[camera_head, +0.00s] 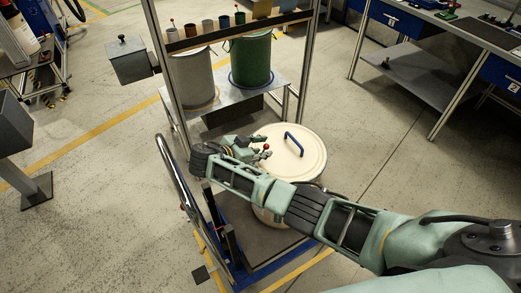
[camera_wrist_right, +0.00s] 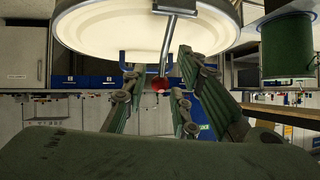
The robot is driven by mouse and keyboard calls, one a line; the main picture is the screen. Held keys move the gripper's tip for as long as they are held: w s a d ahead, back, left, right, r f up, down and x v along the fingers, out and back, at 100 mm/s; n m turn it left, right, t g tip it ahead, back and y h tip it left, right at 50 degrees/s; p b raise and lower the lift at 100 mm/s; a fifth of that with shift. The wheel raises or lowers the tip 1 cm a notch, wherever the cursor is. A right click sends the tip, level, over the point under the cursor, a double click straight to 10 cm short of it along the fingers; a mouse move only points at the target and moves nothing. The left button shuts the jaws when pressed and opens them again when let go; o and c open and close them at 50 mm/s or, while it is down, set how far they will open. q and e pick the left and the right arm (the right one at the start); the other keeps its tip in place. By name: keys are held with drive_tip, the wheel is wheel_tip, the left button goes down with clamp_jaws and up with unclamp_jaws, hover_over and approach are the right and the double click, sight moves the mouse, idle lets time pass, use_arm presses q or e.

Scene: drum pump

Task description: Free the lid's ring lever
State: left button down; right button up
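A drum with a round cream lid (camera_head: 300,160) stands in front of the shelf frame in the head view. A blue handle (camera_head: 293,143) is on the lid. The lid also fills the top of the right wrist view (camera_wrist_right: 110,30). There, a grey lever bar (camera_wrist_right: 172,28) runs from the lid to a red knob (camera_wrist_right: 160,84). The red knob shows in the head view (camera_head: 267,147) at the lid's left side. My right gripper (camera_head: 257,150) is beside it. In the wrist view its fingers (camera_wrist_right: 161,76) are apart, on either side of the knob; contact is unclear. My left gripper is out of view.
The drum stands on a blue trolley (camera_head: 240,277) with a curved push bar (camera_head: 178,180). Behind it, a shelf frame holds a green drum (camera_head: 250,62) and a grey drum (camera_head: 192,80). A workbench (camera_head: 445,30) is at the back right. Floor right of the drum is clear.

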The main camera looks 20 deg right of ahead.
drive_tip(key=v, duration=1.2)
drive_tip(key=shift+c, duration=0.2)
